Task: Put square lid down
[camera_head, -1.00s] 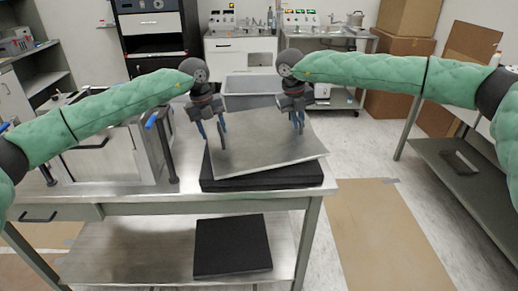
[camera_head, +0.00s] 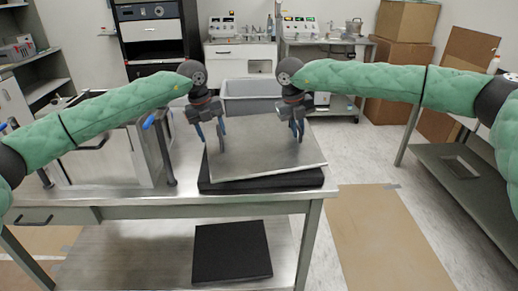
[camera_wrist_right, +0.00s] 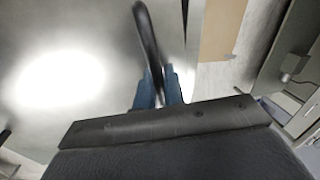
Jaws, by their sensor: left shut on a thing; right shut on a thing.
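The square lid (camera_head: 262,158) is a flat grey metal plate, seen in the head view over the black square pad (camera_head: 262,182) on the metal table. It sits slightly turned relative to the pad; I cannot tell whether it touches it all over. My left gripper (camera_head: 209,143) is shut at the lid's left side, on what looks like a handle. My right gripper (camera_head: 296,131) is shut at the lid's right side. In the right wrist view, the right fingers (camera_wrist_right: 162,88) close on a dark curved handle (camera_wrist_right: 148,35) on the shiny lid (camera_wrist_right: 65,80).
A metal chamber (camera_head: 110,155) with blue-tipped clamps stands left on the table (camera_head: 150,200). Another black pad (camera_head: 232,250) lies on the lower shelf. A grey bin (camera_head: 250,90) is behind. A side table (camera_head: 465,170) stands at right, with brown floor sheets (camera_head: 385,235) between.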

